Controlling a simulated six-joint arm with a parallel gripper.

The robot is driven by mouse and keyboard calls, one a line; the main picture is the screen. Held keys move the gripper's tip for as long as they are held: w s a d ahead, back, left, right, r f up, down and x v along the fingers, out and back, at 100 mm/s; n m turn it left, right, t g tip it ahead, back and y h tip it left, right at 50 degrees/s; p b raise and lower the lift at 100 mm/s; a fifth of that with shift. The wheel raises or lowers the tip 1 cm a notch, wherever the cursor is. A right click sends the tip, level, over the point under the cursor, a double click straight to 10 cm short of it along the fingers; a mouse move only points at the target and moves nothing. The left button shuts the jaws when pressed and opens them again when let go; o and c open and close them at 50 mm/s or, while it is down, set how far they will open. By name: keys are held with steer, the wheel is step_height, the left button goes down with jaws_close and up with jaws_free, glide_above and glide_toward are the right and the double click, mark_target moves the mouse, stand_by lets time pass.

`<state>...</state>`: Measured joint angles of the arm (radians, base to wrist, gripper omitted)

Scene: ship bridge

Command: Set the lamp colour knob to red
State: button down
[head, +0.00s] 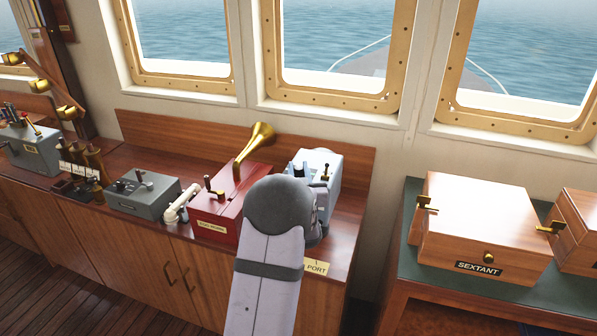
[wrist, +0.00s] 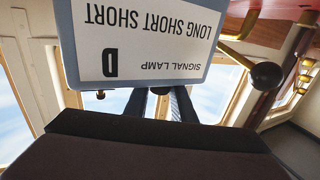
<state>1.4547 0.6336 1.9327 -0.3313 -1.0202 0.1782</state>
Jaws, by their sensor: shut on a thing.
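The signal lamp box (head: 330,176) is pale blue-grey and stands at the right end of the wooden console, partly hidden behind my arm in the head view. In the wrist view the box (wrist: 205,77) shows upside down, with a white card reading "Signal lamp, D, long short short". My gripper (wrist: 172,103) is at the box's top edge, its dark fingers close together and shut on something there. That looks like the lamp colour knob, but the fingers and box edge hide it, so its setting cannot be read. My arm hides the gripper in the head view.
Left of the lamp box stands a red horn box (head: 217,210) with a brass horn (head: 254,147). A black ball-ended lever (wrist: 266,75) is close to the gripper in the wrist view. A sextant case (head: 480,230) sits on a separate table at right.

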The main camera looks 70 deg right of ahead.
steer(key=shift+w+f+m+g+b, duration=0.15)
steer(key=shift+m+g+b, duration=0.2)
steer(key=shift+b, duration=0.25)
steer(key=shift+m+g+h+b, duration=0.4)
steer(key=shift+m+g+b, duration=0.15)
steer(key=shift+g+b, duration=0.4)
steer(key=shift+m+g+b, duration=0.6)
steer(key=shift+g, duration=0.3)
steer(key=m+g, duration=0.1)
steer(key=g, duration=0.1)
steer(key=m+g, duration=0.1)
steer(key=shift+r+g+h, duration=0.2)
steer(key=shift+g+h, duration=0.1)
steer(key=shift+g, duration=0.1)
steer(key=shift+m+g+p, duration=0.35)
steer(key=shift+m+g, duration=0.55)
steer(key=shift+g, duration=0.5)
steer(key=c, duration=1.5)
jaws_free()
